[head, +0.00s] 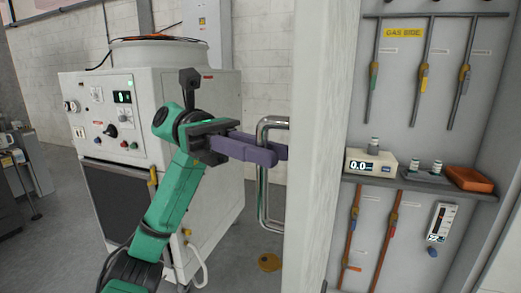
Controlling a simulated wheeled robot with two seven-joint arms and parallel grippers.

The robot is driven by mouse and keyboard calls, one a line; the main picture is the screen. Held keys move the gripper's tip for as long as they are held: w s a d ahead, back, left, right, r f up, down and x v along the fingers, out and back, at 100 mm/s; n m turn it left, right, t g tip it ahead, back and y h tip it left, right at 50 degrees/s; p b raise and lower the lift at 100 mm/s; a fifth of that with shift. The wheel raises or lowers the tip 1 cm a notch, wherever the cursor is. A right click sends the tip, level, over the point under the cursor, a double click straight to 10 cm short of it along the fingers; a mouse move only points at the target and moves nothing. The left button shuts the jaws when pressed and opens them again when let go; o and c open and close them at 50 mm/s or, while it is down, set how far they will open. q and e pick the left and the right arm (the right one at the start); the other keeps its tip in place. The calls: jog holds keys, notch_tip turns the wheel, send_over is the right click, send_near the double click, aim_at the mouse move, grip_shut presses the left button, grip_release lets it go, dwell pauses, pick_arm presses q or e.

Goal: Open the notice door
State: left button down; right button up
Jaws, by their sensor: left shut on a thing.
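The notice door (318,150) stands edge-on to me as a tall white panel in the middle of the head view. Its shiny metal D-shaped handle (263,200) sticks out to the left of the panel. My left gripper (274,154), with purple fingers on a green arm, reaches in from the left and is shut on the handle's upright bar. The fingertips are close to the door face. The door's front face is mostly hidden at this angle. My right gripper is not in view.
A shelf (430,185) there holds a scale (371,163), small jars and an orange tray (470,179). A white machine (215,110) stands behind my left arm.

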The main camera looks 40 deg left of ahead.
pick_arm(q)
jog(key=c, duration=0.8)
grip_release()
jog(key=shift+c, duration=0.2)
jog(key=w+a+p, duration=0.1)
jog(key=w+a, duration=0.1)
jog(key=a, duration=1.2)
jog(key=shift+a, duration=0.2)
